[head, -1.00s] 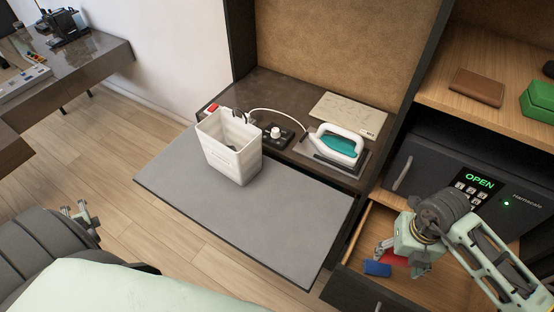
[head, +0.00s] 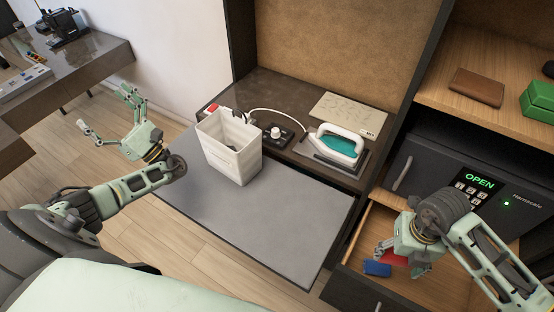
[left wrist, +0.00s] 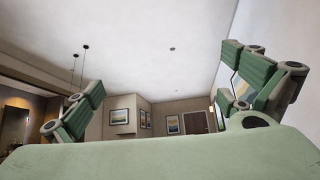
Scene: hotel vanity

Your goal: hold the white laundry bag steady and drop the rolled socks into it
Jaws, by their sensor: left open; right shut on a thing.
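The white laundry bag (head: 232,155) stands upright and open-topped on the grey mat, at the back left of it. My left gripper (head: 105,112) is open and empty, left of the bag and apart from it. Its spread fingers also show in the left wrist view (left wrist: 165,105). My right gripper (head: 381,250) is low in the open drawer at the right, shut on what I take to be the rolled socks, mostly hidden by the fingers. A blue item (head: 377,269) and a red item (head: 396,259) show right beside the fingertips; I cannot tell which is held.
An iron (head: 337,145) on its stand, a black control box (head: 281,133) and a flat pale board (head: 348,114) lie behind the mat (head: 265,220). A safe (head: 465,185) stands above the drawer (head: 440,283). A wallet (head: 477,87) and green box (head: 538,101) sit on the shelf.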

